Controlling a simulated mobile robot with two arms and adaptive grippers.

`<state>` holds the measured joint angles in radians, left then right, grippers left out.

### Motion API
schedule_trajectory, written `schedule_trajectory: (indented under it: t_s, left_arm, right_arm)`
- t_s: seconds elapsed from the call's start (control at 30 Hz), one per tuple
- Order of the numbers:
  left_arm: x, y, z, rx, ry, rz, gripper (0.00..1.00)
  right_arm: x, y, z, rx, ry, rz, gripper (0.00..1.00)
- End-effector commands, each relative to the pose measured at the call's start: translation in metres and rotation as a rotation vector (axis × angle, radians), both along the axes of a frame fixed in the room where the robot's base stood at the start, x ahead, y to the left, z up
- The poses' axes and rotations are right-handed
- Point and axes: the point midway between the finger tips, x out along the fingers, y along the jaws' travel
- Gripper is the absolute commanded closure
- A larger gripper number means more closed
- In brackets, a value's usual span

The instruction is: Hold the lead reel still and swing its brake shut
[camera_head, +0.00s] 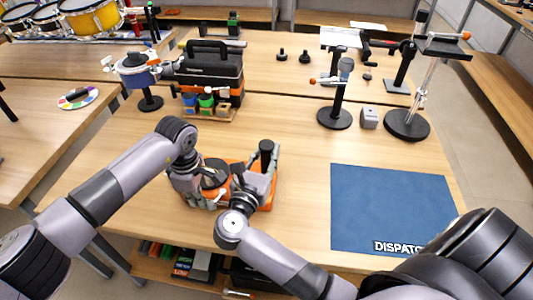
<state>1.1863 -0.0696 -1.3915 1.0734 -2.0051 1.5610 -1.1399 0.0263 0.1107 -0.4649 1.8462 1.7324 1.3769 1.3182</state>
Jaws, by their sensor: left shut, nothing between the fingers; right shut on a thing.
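The lead reel (214,180) is an orange and black unit on the wooden table, in the middle of the head view. A black upright post (266,150) stands at its right rear. My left gripper (187,190) is at the reel's left side, pointing down, shut with nothing between its fingers. My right gripper (262,178) reaches in from the front and is shut on a part of the reel's right side. The arms and grippers cover much of the reel. I cannot make out the brake or its position.
A blue mat (390,205) marked "DISPATC…" lies at right. Behind the reel are a black case (212,72) and small coloured pots (205,101). Stands with round black bases (334,119) are at back right. Bare tabletop lies between reel and mat.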

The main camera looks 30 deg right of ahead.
Motion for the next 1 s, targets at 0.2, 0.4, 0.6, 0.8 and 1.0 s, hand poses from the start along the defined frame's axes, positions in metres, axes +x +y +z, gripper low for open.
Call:
schedule_trajectory:
  t_s: [0.2, 0.4, 0.6, 0.8, 1.0]
  left_arm:
    - [-0.013, -0.012, 0.0, -0.007, 0.001, -0.006, 1.0]
    - [-0.015, -0.013, 0.0, -0.005, 0.002, -0.003, 1.0]
    - [-0.015, -0.014, 0.0, -0.005, 0.002, -0.003, 1.0]
    - [-0.021, -0.024, 0.0, -0.004, 0.001, -0.006, 1.0]
    - [-0.026, -0.033, 0.0, -0.008, 0.003, -0.007, 1.0]
  right_arm:
    - [0.0, 0.002, -0.005, 0.005, 0.011, 0.007, 1.0]
    - [0.001, 0.002, -0.005, 0.006, 0.01, 0.006, 1.0]
    - [0.001, 0.002, -0.005, 0.006, 0.01, 0.006, 1.0]
    - [0.001, 0.002, -0.005, 0.007, 0.009, 0.006, 1.0]
    - [0.001, 0.003, -0.005, 0.006, 0.01, 0.009, 1.0]
